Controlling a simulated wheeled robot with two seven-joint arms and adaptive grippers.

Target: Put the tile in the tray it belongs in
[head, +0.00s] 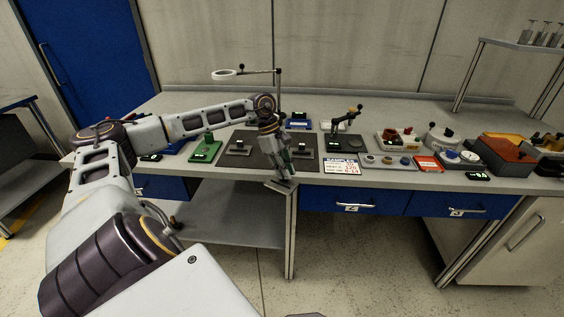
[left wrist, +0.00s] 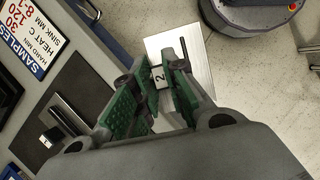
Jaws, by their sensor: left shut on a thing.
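My left gripper (head: 277,170) is out in front of the bench's front edge, near a table leg. In the left wrist view, its green-padded fingers (left wrist: 157,82) are shut on a pale metal tile (left wrist: 190,48). The tile has a dark bar on its face and a small tag reading 2 between the fingers, which hide part of it. In the head view the tile (head: 283,187) is a small grey plate under the fingertips. A light tray (head: 380,146) with red and brown items stands on the bench to the right. My right gripper is not in view.
A dark mat (head: 268,155) with small fixtures lies behind the gripper. A SAMPLES card (head: 342,167) lies to its right. A green device (head: 205,150) stands left. A ring stand (head: 278,90) rises behind. Blue drawers (head: 390,201) are shut under the bench.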

